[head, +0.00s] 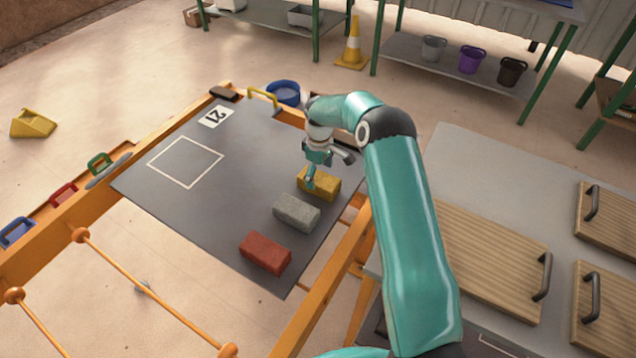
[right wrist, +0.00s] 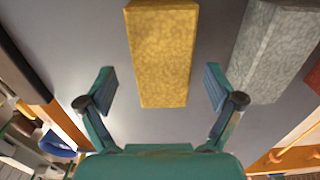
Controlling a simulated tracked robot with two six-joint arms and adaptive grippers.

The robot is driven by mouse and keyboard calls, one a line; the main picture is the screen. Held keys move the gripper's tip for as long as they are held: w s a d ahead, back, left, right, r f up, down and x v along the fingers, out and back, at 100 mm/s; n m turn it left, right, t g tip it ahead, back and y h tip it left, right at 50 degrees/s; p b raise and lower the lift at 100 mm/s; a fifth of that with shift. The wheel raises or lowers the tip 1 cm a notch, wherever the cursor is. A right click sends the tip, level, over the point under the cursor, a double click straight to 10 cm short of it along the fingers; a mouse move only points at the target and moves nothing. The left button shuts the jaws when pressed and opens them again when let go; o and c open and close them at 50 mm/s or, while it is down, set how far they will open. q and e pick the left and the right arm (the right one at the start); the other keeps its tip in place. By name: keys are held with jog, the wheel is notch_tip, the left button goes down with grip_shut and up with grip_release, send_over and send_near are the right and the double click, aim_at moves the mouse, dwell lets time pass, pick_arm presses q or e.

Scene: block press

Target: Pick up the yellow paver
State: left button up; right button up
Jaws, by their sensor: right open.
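The yellow paver (head: 322,186) lies on the dark grey board (head: 226,233), at the far end of a row of three blocks. My right gripper (head: 328,170) is just above it in the head view and partly covers it. In the right wrist view, the yellow paver (right wrist: 163,55) stands out ahead between the two open fingers of my right gripper (right wrist: 160,90). There is a gap on each side, and nothing is in the jaws. My left gripper is in neither view.
A grey paver (head: 297,213) lies close beside the yellow one, and a red paver (head: 265,253) lies nearer. A white square outline (head: 186,162) marks the board's left part, which is clear.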

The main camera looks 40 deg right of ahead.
aim_at(319, 177)
jog(key=shift+a+f+p, duration=0.1)
jog(key=shift+f+p, duration=0.25)
jog(key=shift+f, duration=1.6)
grip_shut()
jog(key=shift+r, duration=0.1)
